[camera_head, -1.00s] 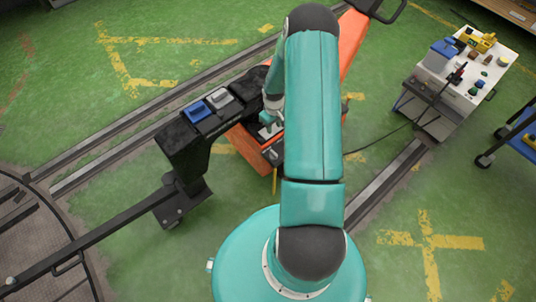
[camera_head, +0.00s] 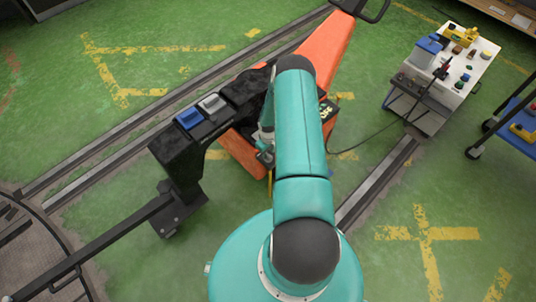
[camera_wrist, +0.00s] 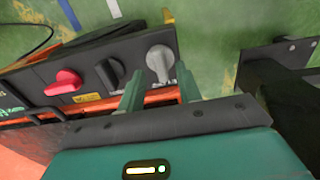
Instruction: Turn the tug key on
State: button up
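The orange tug (camera_head: 328,52) stands over the rail in the head view, its middle partly hidden by my arm. In the wrist view its dark control panel (camera_wrist: 88,95) carries a red knob (camera_wrist: 65,83), a black rotary knob (camera_wrist: 112,72) and a silver key-like knob (camera_wrist: 160,62). The silver knob looks like the key; its exact setting is hard to read. My gripper (camera_wrist: 159,76) is open, with its two teal fingers apart and the silver knob showing between their tips. I cannot tell whether they touch it. In the head view the fingertips are hidden.
A black coupling arm with a blue block (camera_head: 190,118) and a grey block (camera_head: 212,103) lies left of my arm. A white cart (camera_head: 462,75) with several small items stands at upper right. A blue trolley (camera_head: 515,130) is at the right edge. Green floor lies open below it.

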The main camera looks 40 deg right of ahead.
aim_at(268, 156)
jog(key=shift+f, duration=1.3)
grip_shut()
